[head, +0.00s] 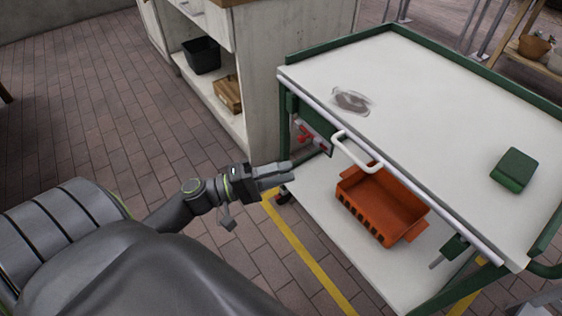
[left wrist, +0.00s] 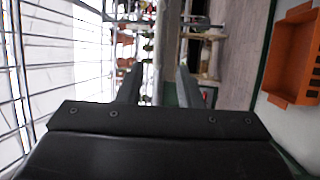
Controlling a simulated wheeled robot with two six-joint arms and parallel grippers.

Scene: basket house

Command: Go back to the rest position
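My left gripper (head: 275,175) reaches in from the left in the head view, in front of the near left corner of a white-topped green trolley. It is empty. In the left wrist view its two fingers (left wrist: 160,85) stand apart with a gap between them, so it is open. My right gripper is in neither view.
The trolley (head: 420,85) has a white handle (head: 355,152) on its near side and a green box (head: 514,170) on top. An orange basket (head: 382,205) sits on its lower shelf; it also shows in the left wrist view (left wrist: 292,55). A cabinet (head: 262,75) stands behind. Brick floor (head: 95,110) is clear at left.

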